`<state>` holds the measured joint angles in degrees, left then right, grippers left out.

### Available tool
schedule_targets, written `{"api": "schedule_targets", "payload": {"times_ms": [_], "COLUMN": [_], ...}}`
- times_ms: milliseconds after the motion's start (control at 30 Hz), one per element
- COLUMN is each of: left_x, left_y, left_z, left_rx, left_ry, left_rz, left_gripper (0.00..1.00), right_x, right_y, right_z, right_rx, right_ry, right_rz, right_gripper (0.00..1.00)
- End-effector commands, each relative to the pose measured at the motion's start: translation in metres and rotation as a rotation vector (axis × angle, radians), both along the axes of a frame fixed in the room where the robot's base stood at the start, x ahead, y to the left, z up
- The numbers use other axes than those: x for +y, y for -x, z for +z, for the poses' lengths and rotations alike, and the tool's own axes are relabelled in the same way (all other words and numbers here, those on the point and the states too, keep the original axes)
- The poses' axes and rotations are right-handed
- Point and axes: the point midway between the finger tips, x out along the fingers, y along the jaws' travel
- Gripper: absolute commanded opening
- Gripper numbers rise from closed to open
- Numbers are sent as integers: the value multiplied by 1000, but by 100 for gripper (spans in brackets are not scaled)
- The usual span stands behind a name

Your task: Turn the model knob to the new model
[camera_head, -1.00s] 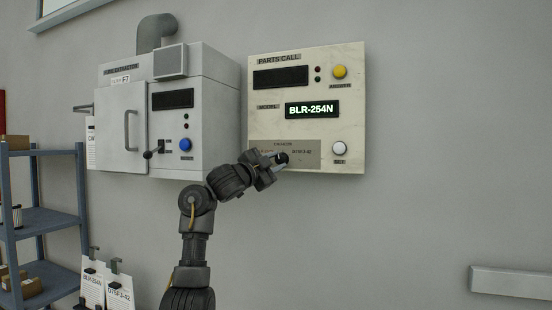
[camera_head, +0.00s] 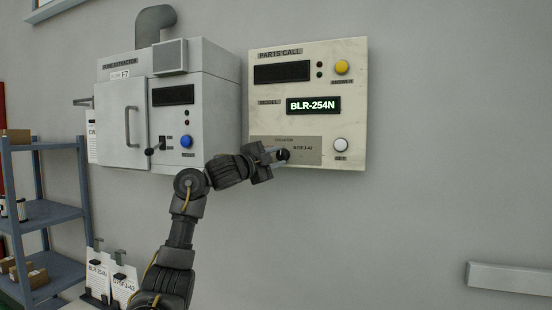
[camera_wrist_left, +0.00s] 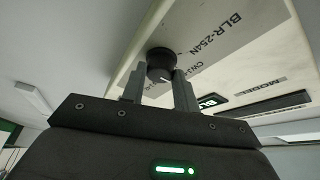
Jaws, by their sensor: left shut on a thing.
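The black model knob (camera_head: 284,155) sits on a grey label plate (camera_head: 306,146) low on the cream PARTS CALL panel (camera_head: 354,105). The panel's model display (camera_head: 313,106) reads BLR-254N. My left gripper (camera_head: 274,155) is at the knob. In the left wrist view the knob (camera_wrist_left: 160,60) sits between the two fingers of the left gripper (camera_wrist_left: 158,82), which are shut on it. A white line shows on the knob. The label beside it reads BLR-254N. My right gripper is not seen.
A white button (camera_head: 340,145) and a yellow button (camera_head: 342,67) are on the panel's right side. A grey fume extractor (camera_head: 222,110) hangs just left of it. A blue shelf (camera_head: 50,213) stands at far left. The wall to the right is mostly clear.

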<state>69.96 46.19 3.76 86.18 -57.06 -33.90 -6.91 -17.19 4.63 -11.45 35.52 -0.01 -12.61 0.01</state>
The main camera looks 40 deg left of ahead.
Motion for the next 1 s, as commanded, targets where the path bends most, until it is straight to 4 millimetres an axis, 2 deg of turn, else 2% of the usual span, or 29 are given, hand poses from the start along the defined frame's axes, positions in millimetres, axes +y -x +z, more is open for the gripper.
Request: {"api": "schedule_targets", "payload": {"times_ms": [67, 100, 233, 500, 633, 1000], "left_x": [-1, -1, -1, 0, 1, 4], "left_y": [-1, -1, 0, 1, 10, 79], "left_z": [-1, -1, -1, -1, -3, -14], "left_rx": [2, 2, 1, 0, -3, -2], "left_ry": [-1, -1, -1, 0, -2, -5], "left_rz": [-3, -3, -1, 0, 1, 4], "left_gripper": [7, 35, 52, 52, 52, 52], "right_x": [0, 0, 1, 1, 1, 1], "right_y": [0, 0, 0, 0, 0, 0], "right_z": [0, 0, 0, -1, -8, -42], "right_rx": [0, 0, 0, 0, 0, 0], "right_ry": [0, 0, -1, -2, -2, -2], "right_rz": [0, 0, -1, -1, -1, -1], "right_gripper": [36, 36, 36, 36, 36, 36]}}
